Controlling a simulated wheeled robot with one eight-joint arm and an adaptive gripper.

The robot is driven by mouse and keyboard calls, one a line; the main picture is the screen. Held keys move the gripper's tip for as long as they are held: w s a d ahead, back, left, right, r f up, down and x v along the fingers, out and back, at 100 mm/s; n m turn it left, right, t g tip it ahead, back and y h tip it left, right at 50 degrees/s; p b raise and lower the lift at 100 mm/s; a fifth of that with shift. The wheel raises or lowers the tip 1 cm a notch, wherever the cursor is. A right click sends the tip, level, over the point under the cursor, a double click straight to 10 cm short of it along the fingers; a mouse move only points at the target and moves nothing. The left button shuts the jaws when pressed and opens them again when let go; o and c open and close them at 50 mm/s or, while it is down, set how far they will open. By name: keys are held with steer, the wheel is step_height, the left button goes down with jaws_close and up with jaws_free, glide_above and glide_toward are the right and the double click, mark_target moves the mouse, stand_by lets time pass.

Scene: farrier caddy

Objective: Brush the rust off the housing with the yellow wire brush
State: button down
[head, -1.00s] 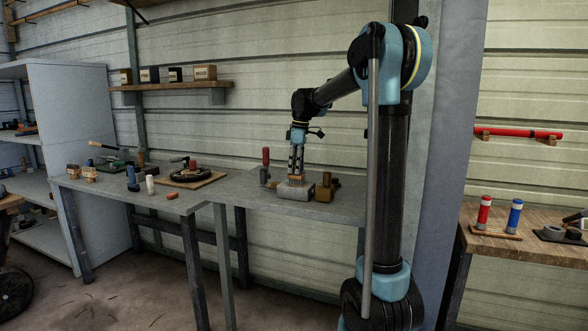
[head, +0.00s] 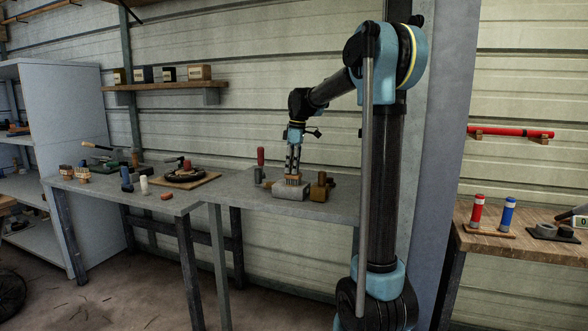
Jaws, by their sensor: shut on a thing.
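My gripper (head: 292,169) points straight down above the middle bench and is shut on a small brush. The brush (head: 291,181) shows as a tan, bristled block below the fingers; its yellow colour is not clear at this size. The housing appears to be the grey block (head: 284,193) directly under it, lying on the bench top. The brush seems to touch the top of the housing, toward its middle. The brush covers part of that top face, and I cannot make out rust.
Two more brushes (head: 83,173) and several small items are on the left bench (head: 115,188). The middle bench's front (head: 240,198) is clear.

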steer(key=shift+w+a, duration=0.25)
steer(key=shift+a, duration=0.35)
steer(key=shift+w+a, duration=0.2)
steer(key=shift+a, duration=0.3)
steer(key=shift+w+a, duration=0.2)
steer(key=shift+a, duration=0.3)
steer(key=shift+d, duration=0.15)
steer(key=shift+s+d, duration=0.35)
steer(key=shift+d, duration=0.4)
steer(key=shift+r, duration=0.1)
steer(key=shift+r, duration=0.65)
